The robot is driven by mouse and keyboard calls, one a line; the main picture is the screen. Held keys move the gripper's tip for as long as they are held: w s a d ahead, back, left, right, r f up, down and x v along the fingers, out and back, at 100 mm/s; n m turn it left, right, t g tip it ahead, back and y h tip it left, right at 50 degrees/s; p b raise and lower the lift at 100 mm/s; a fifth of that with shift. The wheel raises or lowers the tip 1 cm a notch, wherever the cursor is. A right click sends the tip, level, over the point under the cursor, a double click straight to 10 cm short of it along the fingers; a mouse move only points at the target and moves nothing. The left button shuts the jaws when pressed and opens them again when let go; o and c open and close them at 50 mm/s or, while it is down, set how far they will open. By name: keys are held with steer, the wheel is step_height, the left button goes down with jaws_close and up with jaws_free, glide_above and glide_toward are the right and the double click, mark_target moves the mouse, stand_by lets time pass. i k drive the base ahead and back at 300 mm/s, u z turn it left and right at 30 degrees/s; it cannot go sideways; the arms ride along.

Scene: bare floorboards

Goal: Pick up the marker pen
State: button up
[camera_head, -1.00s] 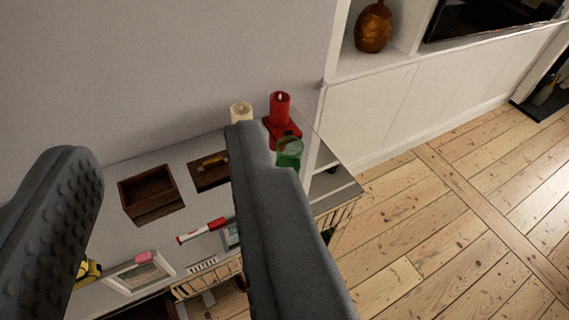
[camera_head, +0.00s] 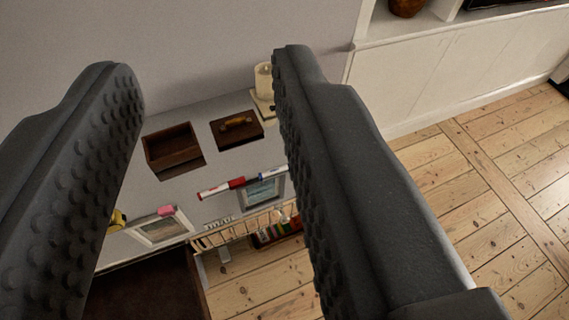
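A red-and-white marker pen (camera_head: 220,188) lies on the grey shelf top, in the gap between my fingers in the picture. A second pen, white with blue (camera_head: 273,173), lies to its right, close to my right finger, and touches or overlaps a small picture frame (camera_head: 262,192). My gripper (camera_head: 205,62) is open wide and empty, its fingers in the foreground, apart from the pens.
An open wooden box (camera_head: 172,148), a dark wooden tray (camera_head: 237,131) and a cream candle (camera_head: 264,78) stand behind the pens. Another frame (camera_head: 163,229) with a pink eraser-like block (camera_head: 166,210) is at front left. Wooden floor (camera_head: 470,170) is free at right.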

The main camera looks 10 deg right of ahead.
mark_target(262, 175)
steer(key=u, duration=2.55)
steer(key=k, duration=1)
steer(key=z, duration=2)
steer(key=i, duration=0.85)
steer(key=z, duration=0.1)
